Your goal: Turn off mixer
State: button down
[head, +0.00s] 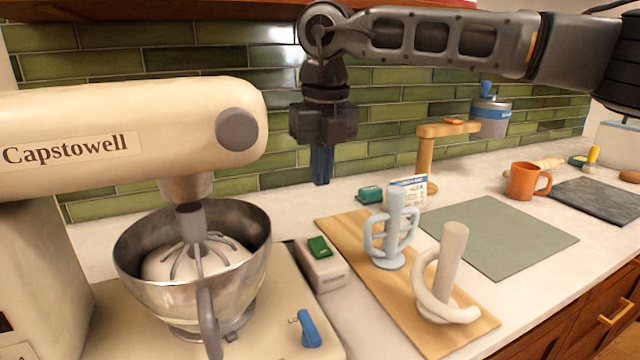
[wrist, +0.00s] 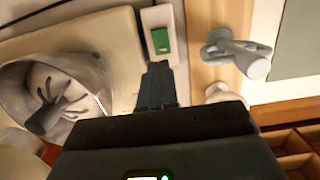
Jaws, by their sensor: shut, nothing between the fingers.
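The cream mixer (head: 130,125) labelled Capstowell stands at the left in the head view, its head lowered over a steel bowl (head: 130,255) with a whisk in it. A pale switch box with a green rocker (head: 319,246) sits at the right edge of the mixer's base; the rocker also shows in the wrist view (wrist: 160,40). A blue lever (head: 308,328) is on the base in front. My gripper (head: 322,180) is shut and empty, pointing down. It hangs above the counter, apart from the switch box. In the wrist view its fingertips (wrist: 158,68) appear just below the box.
A wooden board (head: 470,330) right of the switch box bears a pale blue holder (head: 392,235) and a cream one (head: 450,265). A grey-green mat (head: 500,240), an orange mug (head: 524,182) and a wooden stand (head: 425,160) lie farther right. The tiled wall is behind.

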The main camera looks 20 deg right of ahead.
aim_at(317, 241)
jog(key=f, duration=0.3)
jog(key=w+f+p, duration=0.1)
jog(key=f, duration=0.7)
jog(key=shift+w+f+p, duration=0.15)
jog(key=shift+f+p, duration=0.05)
jog(key=shift+p, duration=0.15)
jog(key=shift+w+f, duration=0.1)
jog(key=shift+f, duration=0.3)
